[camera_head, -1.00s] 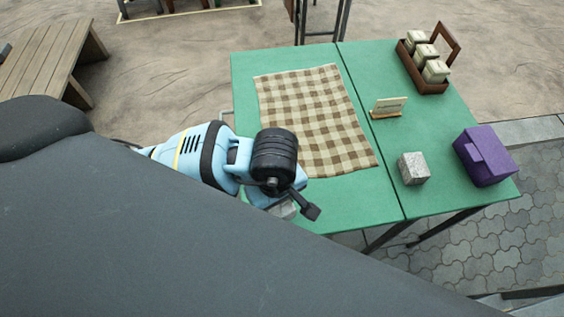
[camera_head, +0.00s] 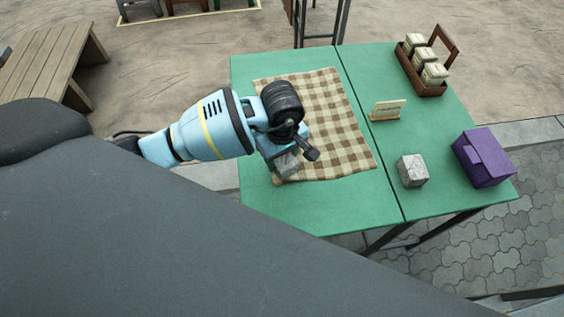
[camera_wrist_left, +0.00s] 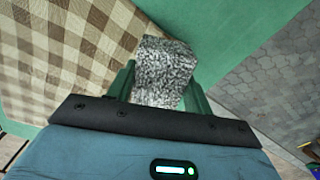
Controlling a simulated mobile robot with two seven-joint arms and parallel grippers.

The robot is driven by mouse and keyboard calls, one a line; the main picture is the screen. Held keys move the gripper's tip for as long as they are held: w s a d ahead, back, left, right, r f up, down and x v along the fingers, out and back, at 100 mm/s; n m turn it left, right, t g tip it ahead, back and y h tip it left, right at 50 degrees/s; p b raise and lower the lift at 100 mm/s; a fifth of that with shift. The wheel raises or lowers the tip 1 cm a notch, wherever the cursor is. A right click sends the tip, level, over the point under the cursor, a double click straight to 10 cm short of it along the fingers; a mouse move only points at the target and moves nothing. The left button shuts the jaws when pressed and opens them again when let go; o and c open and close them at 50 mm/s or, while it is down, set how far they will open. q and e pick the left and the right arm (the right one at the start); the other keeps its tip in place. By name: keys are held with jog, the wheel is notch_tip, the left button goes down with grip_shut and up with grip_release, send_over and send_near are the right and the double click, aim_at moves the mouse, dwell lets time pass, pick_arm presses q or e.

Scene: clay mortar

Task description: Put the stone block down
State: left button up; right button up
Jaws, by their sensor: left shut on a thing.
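My left gripper (camera_head: 291,158) is shut on a speckled grey stone block (camera_head: 286,164), over the near left part of the checkered cloth on the green table. In the left wrist view the stone block (camera_wrist_left: 164,72) sits between the two green fingers of the gripper (camera_wrist_left: 160,85). The gripper hides part of the block in the head view, and I cannot tell whether it touches the cloth. A second grey stone block (camera_head: 412,171) stands on the right part of the table, apart from the gripper. My right gripper is not in view.
The brown and cream checkered cloth (camera_head: 335,110) lies on the green table (camera_head: 310,205). A small sign (camera_head: 387,110), a wooden caddy with jars (camera_head: 425,85) and a purple box (camera_head: 484,158) stand on the right. The table's near edge is clear.

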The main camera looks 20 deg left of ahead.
aim_at(282, 167)
pick_arm(q)
notch_tip(282, 167, down, 3)
jog(key=shift+s+r, duration=0.1)
jog(key=shift+r, duration=0.05)
jog(key=shift+f+b, duration=0.35)
jog(key=shift+f, duration=0.3)
jog(key=shift+s, duration=0.1)
jog(key=o, duration=1.3)
